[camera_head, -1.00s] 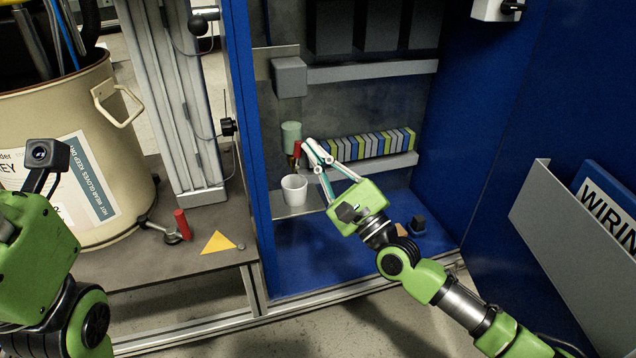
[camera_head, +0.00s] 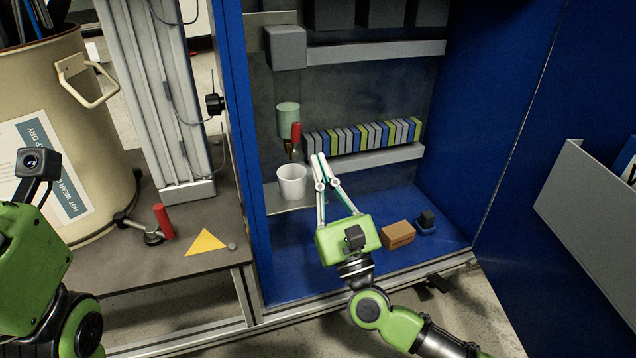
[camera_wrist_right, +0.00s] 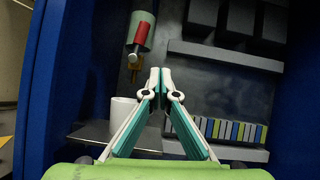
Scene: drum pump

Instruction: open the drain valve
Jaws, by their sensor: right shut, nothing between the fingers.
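A pale green canister (camera_head: 288,116) hangs in the blue cabinet with a small brass valve (camera_head: 290,150) below it. The valve's red lever (camera_head: 296,132) stands nearly upright in the head view. In the right wrist view the red lever (camera_wrist_right: 139,32) lies across the front of the canister. A white cup (camera_head: 292,181) stands below the outlet. My right gripper (camera_head: 318,157) is shut and empty, to the right of and below the lever, apart from it. The right wrist view shows its closed tips (camera_wrist_right: 160,71).
A row of coloured blocks (camera_head: 365,137) sits on a ledge right of the valve. An orange-brown box (camera_head: 398,234) lies on the cabinet floor. A large beige drum (camera_head: 60,130) with another red-handled fitting (camera_head: 164,221) stands left, near a yellow triangle (camera_head: 206,242).

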